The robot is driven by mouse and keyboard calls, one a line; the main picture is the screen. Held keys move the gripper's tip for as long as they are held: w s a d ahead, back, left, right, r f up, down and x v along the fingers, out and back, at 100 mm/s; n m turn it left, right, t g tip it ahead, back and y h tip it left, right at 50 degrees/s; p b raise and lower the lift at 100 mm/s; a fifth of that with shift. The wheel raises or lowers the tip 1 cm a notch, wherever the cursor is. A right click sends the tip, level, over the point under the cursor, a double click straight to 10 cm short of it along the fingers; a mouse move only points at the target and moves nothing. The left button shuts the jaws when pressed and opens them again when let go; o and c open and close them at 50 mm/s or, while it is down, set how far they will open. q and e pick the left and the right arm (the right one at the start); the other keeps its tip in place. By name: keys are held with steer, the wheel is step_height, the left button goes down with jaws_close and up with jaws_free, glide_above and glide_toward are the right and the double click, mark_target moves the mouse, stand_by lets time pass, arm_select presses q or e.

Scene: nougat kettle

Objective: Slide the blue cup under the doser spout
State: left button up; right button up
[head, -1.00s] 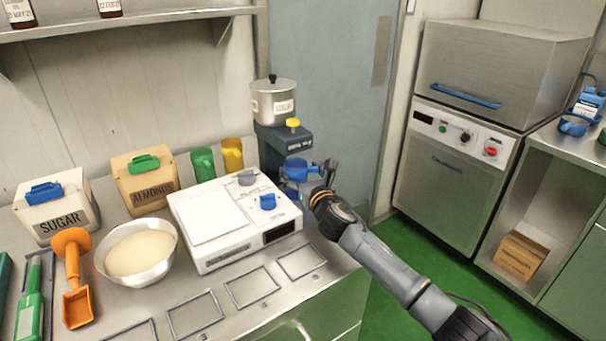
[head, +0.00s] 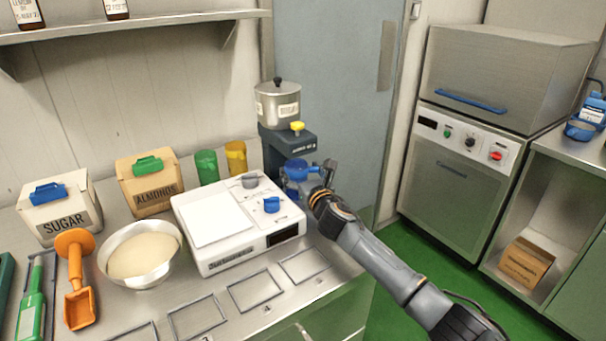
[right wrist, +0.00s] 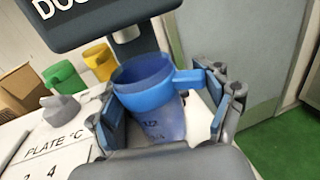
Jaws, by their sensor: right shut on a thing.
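The blue cup (head: 296,170) stands upright in front of the doser (head: 291,147), at the back right end of the counter. It also shows in the right wrist view (right wrist: 155,95), with its handle to the right. My right gripper (head: 312,172) is shut on the cup, one finger on each side of it in the right wrist view (right wrist: 165,118). The doser spout (right wrist: 127,34) shows just above and behind the cup's rim in that view. I cannot tell whether it is directly over the opening. My left gripper is not in view.
A white plate scale (head: 235,225) with knobs stands close to the left of the cup. A green cup (head: 205,166) and a yellow cup (head: 236,157) stand behind it. The grey door (head: 330,90) is behind the doser. Green floor lies right of the counter.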

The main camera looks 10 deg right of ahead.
steer(key=shift+w+a, duration=0.2)
steer(key=shift+w, duration=0.3)
steer(key=o, duration=1.1)
